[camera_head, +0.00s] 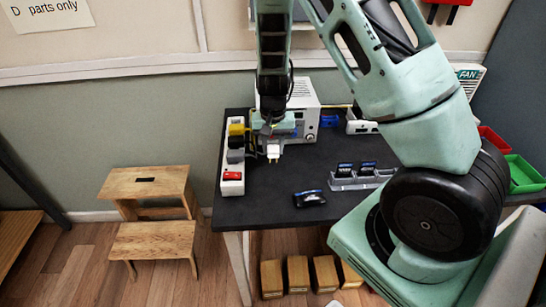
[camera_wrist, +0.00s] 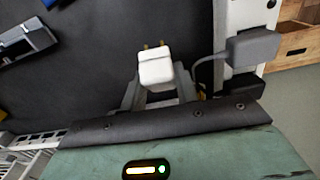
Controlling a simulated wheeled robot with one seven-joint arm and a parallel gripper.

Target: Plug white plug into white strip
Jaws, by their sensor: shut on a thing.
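The white plug (camera_wrist: 156,70) is held between the fingers of my gripper (camera_wrist: 155,92), with its two brass prongs pointing away from the wrist. In the head view the white plug (camera_head: 273,152) hangs below my gripper (camera_head: 272,143), above the dark table and just right of the strip. The white strip (camera_head: 233,187) lies along the table's left edge, with a red switch at its near end. Yellow, grey and black plugs sit on its far part. In the wrist view the strip (camera_wrist: 262,12) is at the right, apart from the held plug.
A grey plug (camera_wrist: 252,46) with a cable sits in the strip close to my gripper. A dark device (camera_head: 309,198), a phone rack (camera_head: 357,182) and a white instrument (camera_head: 303,97) stand on the table (camera_head: 262,212). A wooden step stool (camera_head: 153,240) is left of it.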

